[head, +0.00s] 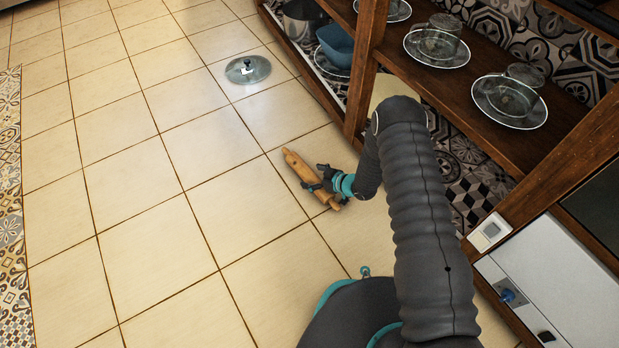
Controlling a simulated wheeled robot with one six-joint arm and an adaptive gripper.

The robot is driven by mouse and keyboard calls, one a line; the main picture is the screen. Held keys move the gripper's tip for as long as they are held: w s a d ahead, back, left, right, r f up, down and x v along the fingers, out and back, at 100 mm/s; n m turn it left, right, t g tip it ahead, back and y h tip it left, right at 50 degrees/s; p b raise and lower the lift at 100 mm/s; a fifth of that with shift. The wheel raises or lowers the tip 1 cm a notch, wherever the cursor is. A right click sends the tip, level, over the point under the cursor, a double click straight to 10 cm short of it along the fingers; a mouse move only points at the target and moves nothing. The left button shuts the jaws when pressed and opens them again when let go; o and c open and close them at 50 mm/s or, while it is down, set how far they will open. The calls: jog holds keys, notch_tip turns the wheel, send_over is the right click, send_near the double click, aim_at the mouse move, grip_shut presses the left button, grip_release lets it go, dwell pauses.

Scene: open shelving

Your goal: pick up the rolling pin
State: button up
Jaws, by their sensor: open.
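A wooden rolling pin (298,167) lies on the tiled floor in the head view, running from upper left to lower right. My gripper (316,184) is low at the pin's right side, near its lower half. Its dark fingers overlap the pin in the picture and are open. The lower part of the pin is partly hidden by the fingers. I cannot tell whether the fingers touch it.
A glass lid (247,76) lies on the floor farther back. Wooden shelving (358,75) stands on the right, holding glasses on plates (509,103), a blue bowl (336,45) and a metal pot (300,18). The floor (130,200) to the left is clear.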

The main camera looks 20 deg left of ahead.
jog(key=c, duration=1.5)
grip_shut()
jog(key=shift+r, duration=0.15)
